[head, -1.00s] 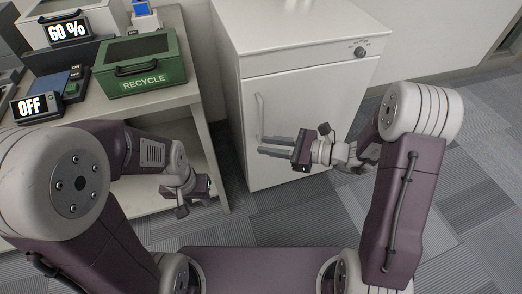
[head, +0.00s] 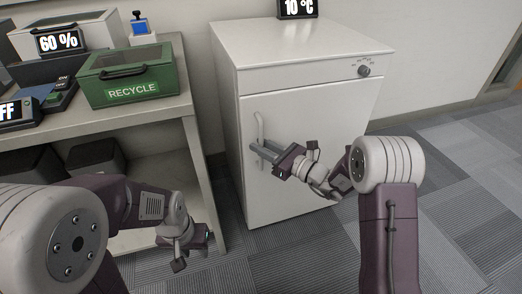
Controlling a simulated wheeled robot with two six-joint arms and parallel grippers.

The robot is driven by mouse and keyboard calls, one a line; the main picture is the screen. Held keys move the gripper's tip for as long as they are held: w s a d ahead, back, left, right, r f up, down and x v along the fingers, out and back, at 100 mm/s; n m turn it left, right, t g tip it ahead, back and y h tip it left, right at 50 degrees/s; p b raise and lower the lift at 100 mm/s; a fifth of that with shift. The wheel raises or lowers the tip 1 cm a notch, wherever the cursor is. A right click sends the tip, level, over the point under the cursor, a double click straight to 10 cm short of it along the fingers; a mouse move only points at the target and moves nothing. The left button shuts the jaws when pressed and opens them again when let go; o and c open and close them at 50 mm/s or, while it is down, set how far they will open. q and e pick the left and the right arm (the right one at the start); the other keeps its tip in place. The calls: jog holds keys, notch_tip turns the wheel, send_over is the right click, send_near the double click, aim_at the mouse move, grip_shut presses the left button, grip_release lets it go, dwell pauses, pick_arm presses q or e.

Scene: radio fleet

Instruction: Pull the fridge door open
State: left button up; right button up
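The white fridge (head: 310,160) stands upright on the floor in the middle of the head view, with its door (head: 330,130) shut. A vertical bar handle (head: 259,128) is at the door's left edge. My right gripper (head: 259,152) points left, its two fingers at the lower part of the handle. The fingers look slightly apart; whether they touch or enclose the handle I cannot tell. My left gripper (head: 184,257) hangs low, in front of the bench and left of the fridge, away from the door. Its fingers are too small and turned to judge.
A grey bench (head: 165,113) stands left of the fridge, holding a green recycle box (head: 134,78) and a box with a 60 % display (head: 60,41). A 10 °C display (head: 298,8) sits on the fridge top. Carpeted floor (head: 455,165) is clear at the right.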

jog(key=shift+w, duration=0.1)
jog(key=shift+c, duration=0.3)
grip_shut()
dwell(1.1)
